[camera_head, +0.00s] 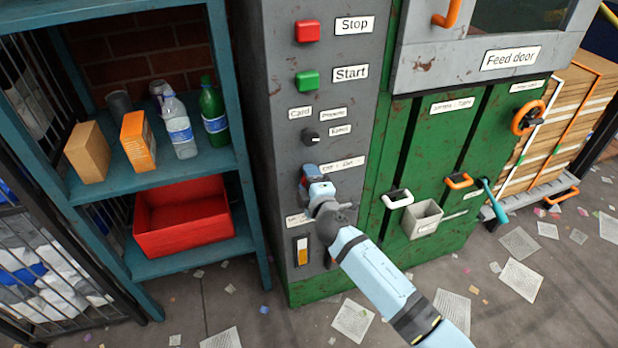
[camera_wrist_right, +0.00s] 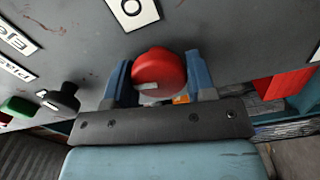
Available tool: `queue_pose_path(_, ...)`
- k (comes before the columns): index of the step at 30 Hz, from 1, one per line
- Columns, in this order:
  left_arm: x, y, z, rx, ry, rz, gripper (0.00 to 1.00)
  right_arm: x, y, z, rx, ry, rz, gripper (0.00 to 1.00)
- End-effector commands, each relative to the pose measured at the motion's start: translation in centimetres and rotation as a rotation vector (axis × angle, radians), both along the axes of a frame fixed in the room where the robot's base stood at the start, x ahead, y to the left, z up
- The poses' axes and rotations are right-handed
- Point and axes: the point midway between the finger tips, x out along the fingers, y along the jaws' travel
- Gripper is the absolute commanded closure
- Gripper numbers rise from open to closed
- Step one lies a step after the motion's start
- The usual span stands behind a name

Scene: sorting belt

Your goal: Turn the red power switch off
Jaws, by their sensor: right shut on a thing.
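The red power switch (camera_wrist_right: 158,70) is a round red knob on the grey control panel (camera_head: 285,90). In the right wrist view it sits between the two blue fingers of my right gripper (camera_wrist_right: 160,82), which is shut on it. In the head view my right gripper (camera_head: 313,178) is against the panel beside a small white label (camera_head: 342,166) and mostly hides the switch. I cannot read the switch's position. My left gripper is not in view.
Above are a red Stop button (camera_head: 307,31), a green Start button (camera_head: 307,80) and a black selector knob (camera_head: 309,136). A teal shelf (camera_head: 160,170) with bottles, boxes and a red bin (camera_head: 185,238) stands at left. Green panels with handles are at right.

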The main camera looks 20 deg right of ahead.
Motion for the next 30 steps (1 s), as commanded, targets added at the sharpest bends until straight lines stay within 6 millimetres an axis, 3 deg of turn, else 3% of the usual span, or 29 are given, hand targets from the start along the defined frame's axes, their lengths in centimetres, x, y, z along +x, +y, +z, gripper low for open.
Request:
queue_pose_path(12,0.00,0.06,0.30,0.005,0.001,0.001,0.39,0.01,0.10,0.00,-0.190,-0.008,0.001,0.73)
queue_pose_path(29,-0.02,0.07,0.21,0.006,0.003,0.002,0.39,0.01,0.10,-0.05,-0.217,-0.009,0.002,0.73)
queue_pose_path(30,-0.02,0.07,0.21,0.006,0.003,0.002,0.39,0.00,0.10,-0.05,-0.217,-0.009,0.002,0.42)
